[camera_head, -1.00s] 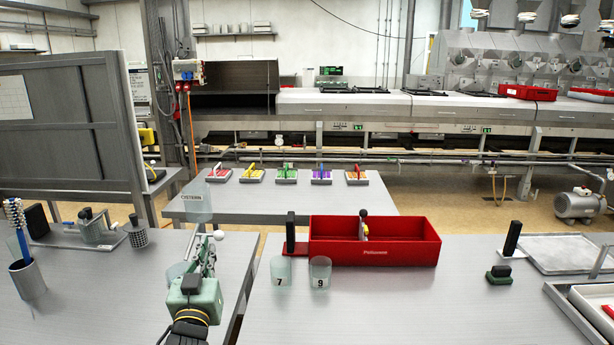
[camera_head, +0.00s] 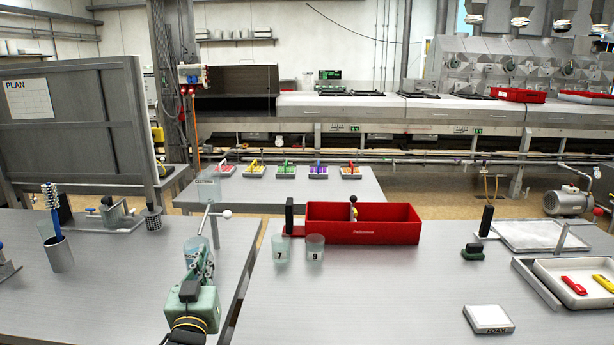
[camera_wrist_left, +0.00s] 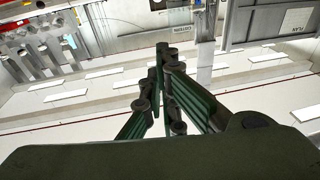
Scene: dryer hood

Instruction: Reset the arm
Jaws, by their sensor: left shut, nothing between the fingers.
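My left gripper (camera_head: 204,254) is in the head view at the lower left of centre. It is raised over the left table (camera_head: 110,290), near that table's right edge, with its fingers pointing away from me. It also shows in the left wrist view (camera_wrist_left: 160,52), where its green fingers meet at the tips with nothing between them. A clear cup (camera_head: 194,246) stands partly hidden behind the fingers. A metal rod with a white ball end (camera_head: 227,214) shows just beyond them. My right gripper is in neither view.
A brush holder (camera_head: 59,253) stands at left. A gap separates the tables.

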